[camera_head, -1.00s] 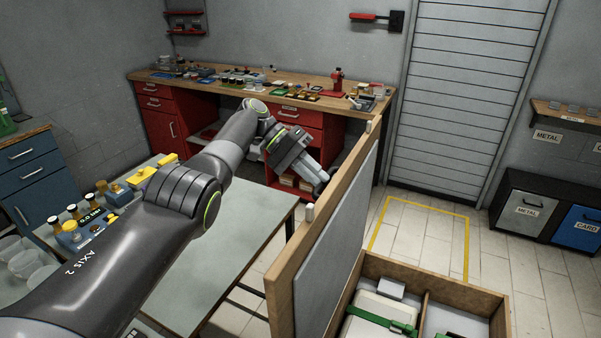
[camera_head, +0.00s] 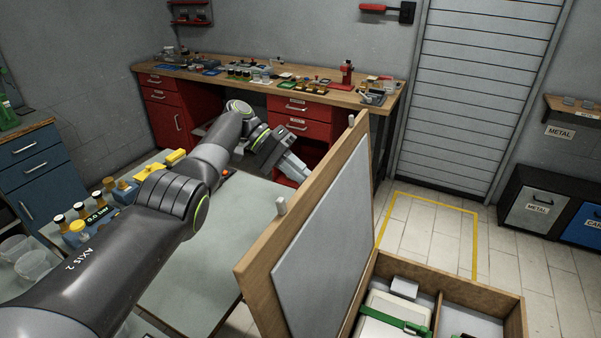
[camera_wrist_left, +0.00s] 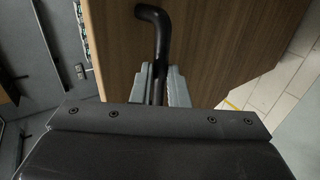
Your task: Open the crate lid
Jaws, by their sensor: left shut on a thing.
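The wooden crate (camera_head: 470,292) stands at the lower right, with its hinged lid (camera_head: 320,240) swung up and tilted back to the left. The lid's grey inner panel faces right, and the crate's inside shows. My left gripper (camera_head: 300,172) is behind the lid's outer face, its fingertips partly hidden by the lid's edge. In the left wrist view the gripper (camera_wrist_left: 163,88) is shut on a black bent handle (camera_wrist_left: 155,35) fixed to the lid's wooden outer face (camera_wrist_left: 215,45). My right gripper is not in view.
Inside the crate lies a pale case with a green strap (camera_head: 395,318), beside a divider. A grey-topped table (camera_head: 235,235) with jars and a gauge is left of the lid. A red workbench (camera_head: 270,90) stands behind. Marked floor (camera_head: 430,230) beyond the crate is clear.

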